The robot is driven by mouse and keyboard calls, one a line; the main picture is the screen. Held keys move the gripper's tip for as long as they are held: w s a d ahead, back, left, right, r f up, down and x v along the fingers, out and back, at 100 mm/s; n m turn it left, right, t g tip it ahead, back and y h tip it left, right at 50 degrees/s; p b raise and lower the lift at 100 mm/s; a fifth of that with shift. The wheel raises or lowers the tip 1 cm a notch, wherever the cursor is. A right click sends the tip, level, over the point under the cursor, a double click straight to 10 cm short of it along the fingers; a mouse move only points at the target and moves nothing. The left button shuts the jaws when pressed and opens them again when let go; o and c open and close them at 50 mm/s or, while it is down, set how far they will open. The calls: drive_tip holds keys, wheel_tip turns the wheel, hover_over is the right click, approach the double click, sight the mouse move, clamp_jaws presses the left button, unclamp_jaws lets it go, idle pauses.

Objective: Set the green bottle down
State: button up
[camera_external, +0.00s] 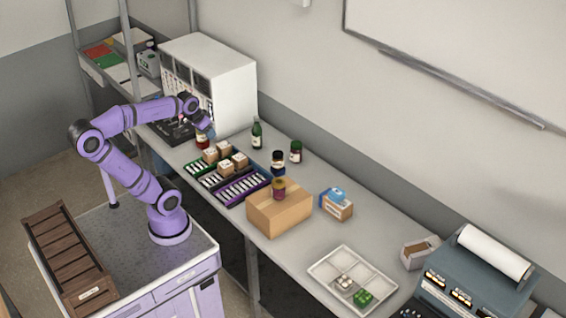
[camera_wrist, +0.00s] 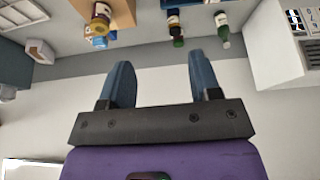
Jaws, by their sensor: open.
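The green bottle (camera_external: 257,134) stands upright on the counter, in front of the white cabinet's right side. It shows in the wrist view (camera_wrist: 222,24) near the top, apart from my fingers; that view appears upside down. My gripper (camera_external: 209,131) is at the end of the purple arm, to the left of the bottle, by the cabinet front. In the wrist view its two blue fingers are spread apart with nothing between them (camera_wrist: 162,70).
Dark jars (camera_external: 278,160) (camera_external: 296,152) stand right of the bottle. A white divided tray (camera_external: 325,264) is at right. Counter around the blue-white carton (camera_external: 337,204) is partly clear.

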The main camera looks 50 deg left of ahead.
drive_tip(key=s+f, duration=0.2)
drive_tip(key=s, duration=0.1)
drive_tip(key=s+d+f, duration=0.1)
drive_tip(key=shift+s, duration=0.2)
idle(1.1)
